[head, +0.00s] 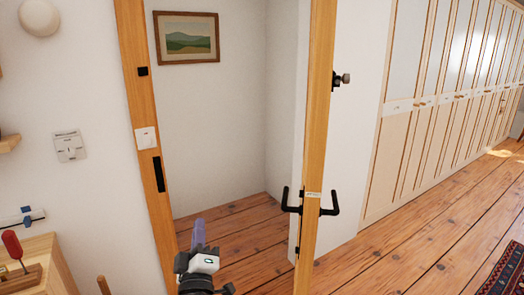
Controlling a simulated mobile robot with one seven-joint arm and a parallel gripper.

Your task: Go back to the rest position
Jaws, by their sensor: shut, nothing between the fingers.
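My gripper (198,226) shows in the head view at the bottom, left of centre. It points forward and is shut, with nothing held. It is in front of an open doorway, over the plank floor (240,232) as seen in the picture. The wooden door (316,110) stands open, seen nearly edge-on. Its black handles (309,204) are to the right of my gripper, with a visible gap between them.
The wooden door frame (133,75) stands left of my gripper. A wooden box or bench (52,260) with a red-handled tool (12,245) is at the lower left. Tall cupboards (425,120) line the right. Open floor (410,250) and a patterned rug (506,275) lie at the lower right.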

